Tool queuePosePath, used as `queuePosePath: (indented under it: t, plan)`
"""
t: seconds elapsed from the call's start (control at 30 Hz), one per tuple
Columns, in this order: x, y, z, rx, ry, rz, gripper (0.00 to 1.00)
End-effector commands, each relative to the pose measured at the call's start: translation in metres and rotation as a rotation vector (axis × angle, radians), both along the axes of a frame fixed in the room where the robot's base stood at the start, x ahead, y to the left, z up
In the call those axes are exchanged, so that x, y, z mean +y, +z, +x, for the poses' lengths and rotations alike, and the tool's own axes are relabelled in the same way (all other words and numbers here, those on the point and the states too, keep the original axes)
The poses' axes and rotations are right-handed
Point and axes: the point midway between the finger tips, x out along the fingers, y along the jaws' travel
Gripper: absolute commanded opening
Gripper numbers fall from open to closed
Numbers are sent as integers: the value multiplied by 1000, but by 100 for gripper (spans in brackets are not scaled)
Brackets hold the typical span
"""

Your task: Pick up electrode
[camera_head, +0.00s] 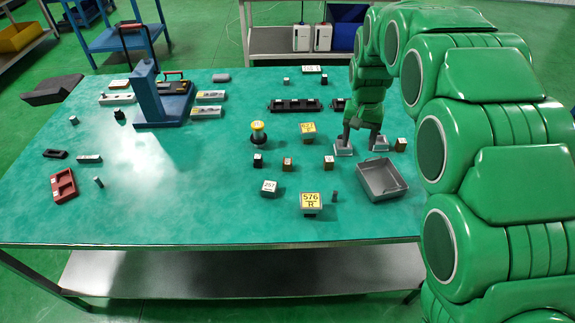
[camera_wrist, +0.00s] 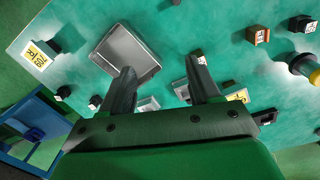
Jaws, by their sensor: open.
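My gripper (camera_head: 359,145) is open above the table's right part, its two fingers pointing down; they also show in the wrist view (camera_wrist: 162,80). No object is seen between the fingertips. Pale grey blocks (camera_head: 343,149) (camera_head: 380,144) show close to the fingertips; I cannot tell whether they touch. Small dark blocks with pale or brown tops stand nearby: one right of the gripper (camera_head: 400,144), one left of it (camera_head: 328,162), and others further left (camera_head: 287,164) (camera_head: 258,160). I cannot tell which is the electrode. A brown-sided block (camera_wrist: 257,35) shows in the wrist view.
A grey tray (camera_head: 401,189) lies front-right of my gripper. Yellow-topped pieces (camera_head: 308,130) (camera_head: 311,202) and a round yellow-topped piece (camera_head: 258,133) stand to its left. A dark holder rack (camera_head: 295,106) lies behind. A blue stand (camera_head: 147,95) is far left. The left-centre table is clear.

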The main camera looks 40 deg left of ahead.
Motion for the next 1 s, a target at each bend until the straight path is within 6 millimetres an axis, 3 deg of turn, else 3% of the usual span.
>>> queuePosePath:
  t: [0.1, 0.5, 0.7, 1.0]
  plan:
    - [40, -20, -5, -2, 37, 6, 62]
    - [159, -85, -43, -6, 145, 35, 62]
    - [192, -106, -60, -3, 177, 45, 62]
    - [200, -124, -65, -3, 185, 47, 62]
